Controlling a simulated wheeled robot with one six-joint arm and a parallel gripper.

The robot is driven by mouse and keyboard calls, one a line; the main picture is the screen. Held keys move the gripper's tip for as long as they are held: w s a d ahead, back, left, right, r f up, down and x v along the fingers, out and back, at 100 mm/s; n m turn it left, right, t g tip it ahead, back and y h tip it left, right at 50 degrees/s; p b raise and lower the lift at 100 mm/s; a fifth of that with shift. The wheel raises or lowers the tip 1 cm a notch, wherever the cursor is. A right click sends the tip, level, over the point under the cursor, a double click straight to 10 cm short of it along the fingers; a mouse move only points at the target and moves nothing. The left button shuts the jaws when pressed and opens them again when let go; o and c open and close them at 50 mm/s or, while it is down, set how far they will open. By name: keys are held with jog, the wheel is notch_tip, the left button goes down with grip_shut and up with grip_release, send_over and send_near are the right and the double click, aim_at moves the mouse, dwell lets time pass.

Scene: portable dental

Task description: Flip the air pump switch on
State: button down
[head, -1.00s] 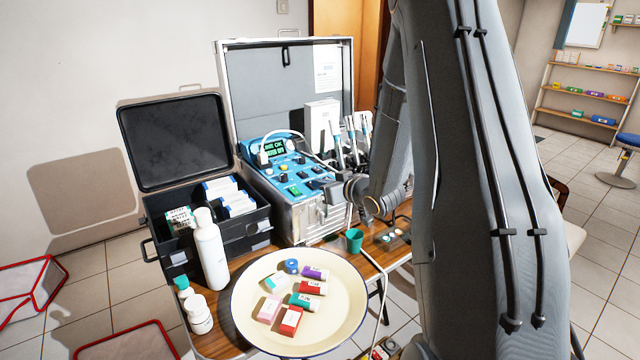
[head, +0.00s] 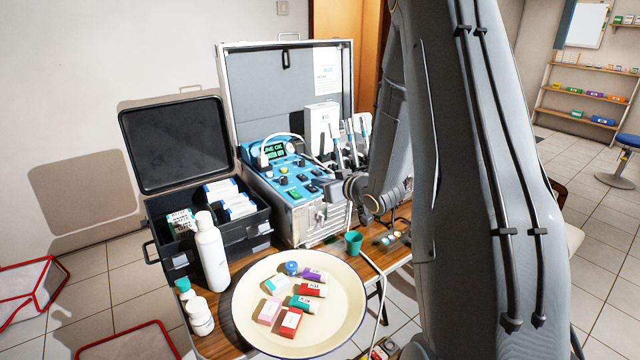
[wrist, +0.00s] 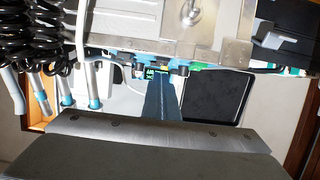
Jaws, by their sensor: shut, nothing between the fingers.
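The dental unit's blue control panel (head: 283,178) sits in the open metal case, with several knobs and small switches. Its green-lit display (head: 275,150) reads something like "LINE OK" on top; the lower line is too small to read. A green-lit switch (head: 293,194) shows at the panel's front. I cannot tell which switch is the air pump's. My gripper (head: 326,188) is at the panel's right front edge, its fingers shut and empty; contact cannot be told. In the wrist view, the shut fingers (wrist: 160,78) point at the panel edge, which appears upside down.
Handpieces (head: 352,140) stand right of the panel, close to my arm. A green cup (head: 354,242) and a cream tray (head: 245,318) with several small boxes are in front. A black open case (head: 262,226) and a white bottle (head: 211,255) stand left.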

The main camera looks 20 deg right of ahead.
jog(key=r+p, duration=0.3)
jog(key=r, duration=0.1)
jog(key=shift+s, duration=0.35)
jog(key=s+d+b, duration=0.2)
jog(key=s, duration=0.7)
jog(key=shift+s+r, duration=0.25)
jog(key=shift+s, duration=0.15)
jog(key=s+a+f+m+g+h, duration=0.1)
jog(key=s+a+f+g, duration=0.1)
jog(key=s+a+g, duration=0.4)
jog(key=s+a+f+m+g+h, duration=0.1)
jog(key=s+a+f+g, duration=0.2)
jog(key=s+a+g, duration=0.4)
jog(key=s+a, duration=0.4)
jog(key=s, duration=0.5)
jog(key=shift+s+a+g+h, duration=0.2)
jog(key=shift+s+g+h, duration=0.1)
jog(key=shift+s+h, duration=0.1)
